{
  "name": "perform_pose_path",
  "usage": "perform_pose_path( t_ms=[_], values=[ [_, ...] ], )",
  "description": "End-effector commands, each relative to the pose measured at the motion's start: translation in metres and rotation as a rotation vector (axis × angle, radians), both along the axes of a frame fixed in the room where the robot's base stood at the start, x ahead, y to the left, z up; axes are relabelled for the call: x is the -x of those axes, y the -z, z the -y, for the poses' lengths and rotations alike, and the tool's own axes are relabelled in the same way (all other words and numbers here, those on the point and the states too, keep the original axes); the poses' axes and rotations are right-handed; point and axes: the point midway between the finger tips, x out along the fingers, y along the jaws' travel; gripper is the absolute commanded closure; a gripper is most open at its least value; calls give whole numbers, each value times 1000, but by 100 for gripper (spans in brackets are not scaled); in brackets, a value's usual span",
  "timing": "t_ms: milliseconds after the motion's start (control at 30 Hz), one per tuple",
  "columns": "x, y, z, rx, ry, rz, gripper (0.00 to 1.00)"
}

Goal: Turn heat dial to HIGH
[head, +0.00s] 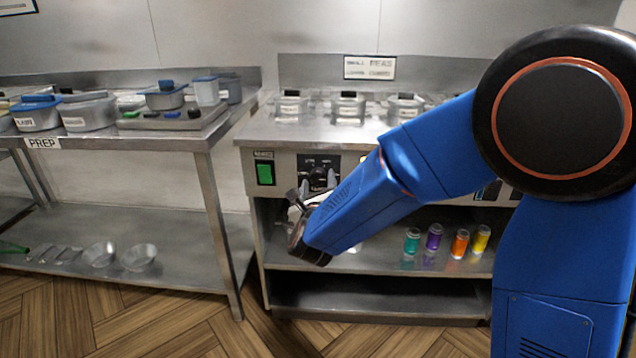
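The heat dial (318,174) is a black knob on a dark plate on the front panel of the steel range (400,128), right of a green switch (265,173). White marks stand on the plate above the knob, too small to read, so I cannot tell its setting. My gripper (318,184) is at the dial, reaching up from below in the picture.
Metal-lidded wells with black handles (348,105) sit along the range top. Several coloured shakers (434,238) stand on the shelf below, near my forearm. A steel prep table (150,140) with containers stands at left. The wooden floor (150,315) in front is clear.

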Motion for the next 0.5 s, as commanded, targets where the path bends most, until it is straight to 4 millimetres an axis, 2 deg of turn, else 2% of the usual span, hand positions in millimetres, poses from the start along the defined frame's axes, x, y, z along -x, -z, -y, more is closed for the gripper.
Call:
perform_pose_path(
  t_ms=[300,500],
  values=[
    [2,-2,0,-1,0,3,45],
    [24,-2,-1,-1,-4,3,45]
  ],
)
